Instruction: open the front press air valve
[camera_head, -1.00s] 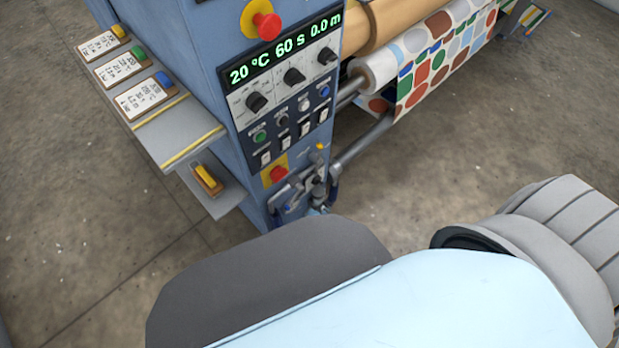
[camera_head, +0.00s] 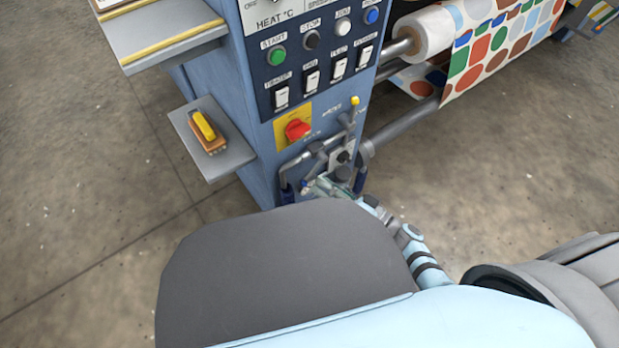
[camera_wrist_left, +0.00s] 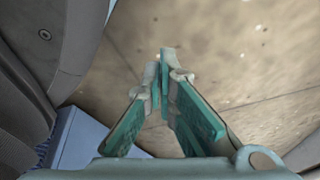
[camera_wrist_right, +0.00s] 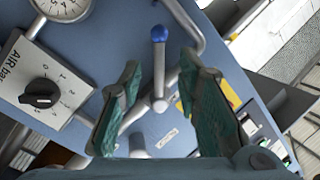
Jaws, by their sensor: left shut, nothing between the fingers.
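In the head view the right gripper (camera_head: 318,188) is at the pipework low on the panel, mostly hidden by my own body. My left gripper (camera_wrist_left: 163,75) is shut and empty above the floor.
An air dial with a black knob (camera_wrist_right: 41,93) and a pressure gauge (camera_wrist_right: 62,4) are beside the lever. A side shelf (camera_head: 234,152) holds a brush-like item (camera_head: 207,133).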

